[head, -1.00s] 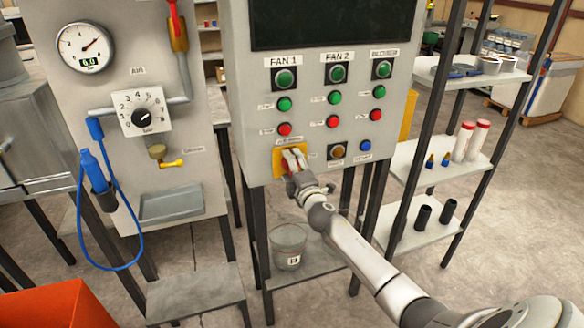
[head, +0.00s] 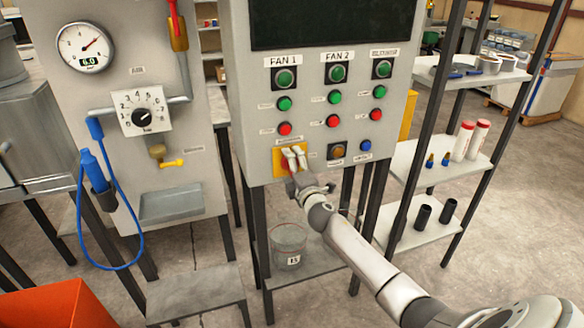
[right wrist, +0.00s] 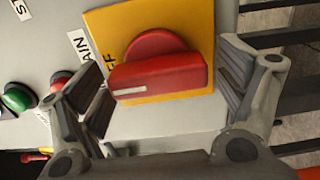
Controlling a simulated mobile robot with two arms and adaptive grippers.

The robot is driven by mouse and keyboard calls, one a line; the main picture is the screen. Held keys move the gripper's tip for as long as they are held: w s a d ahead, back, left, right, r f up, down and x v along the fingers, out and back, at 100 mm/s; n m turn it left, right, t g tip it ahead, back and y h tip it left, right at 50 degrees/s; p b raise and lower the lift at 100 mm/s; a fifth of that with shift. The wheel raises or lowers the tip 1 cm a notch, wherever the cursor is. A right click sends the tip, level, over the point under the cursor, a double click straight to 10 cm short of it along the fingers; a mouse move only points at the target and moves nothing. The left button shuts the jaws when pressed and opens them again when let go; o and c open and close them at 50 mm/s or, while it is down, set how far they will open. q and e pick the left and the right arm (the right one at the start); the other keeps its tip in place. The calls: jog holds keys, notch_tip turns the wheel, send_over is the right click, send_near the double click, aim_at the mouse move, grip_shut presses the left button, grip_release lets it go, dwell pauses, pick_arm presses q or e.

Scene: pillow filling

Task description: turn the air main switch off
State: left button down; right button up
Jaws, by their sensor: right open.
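The main switch is a red rotary knob (right wrist: 158,75) on a yellow plate (right wrist: 108,25). The white line on its bar points left in the right wrist view, near partly hidden lettering ending in "FF". The yellow plate also shows low on the fan control panel in the head view (head: 278,161). My right gripper (head: 294,155) is at the plate. In the right wrist view the gripper (right wrist: 172,88) is open, with one finger on each side of the knob and visible gaps between. My left gripper is not in view.
Green and red buttons (head: 284,129) sit above the switch. The air panel at left has a gauge (head: 84,48) reading 6.0, a dial (head: 144,118) and a red-handled valve (head: 177,32). A bucket (head: 288,246) stands below. A shelf rack (head: 415,163) stands right.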

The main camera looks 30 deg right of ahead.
jog(key=v, duration=1.2)
dwell(0.6)
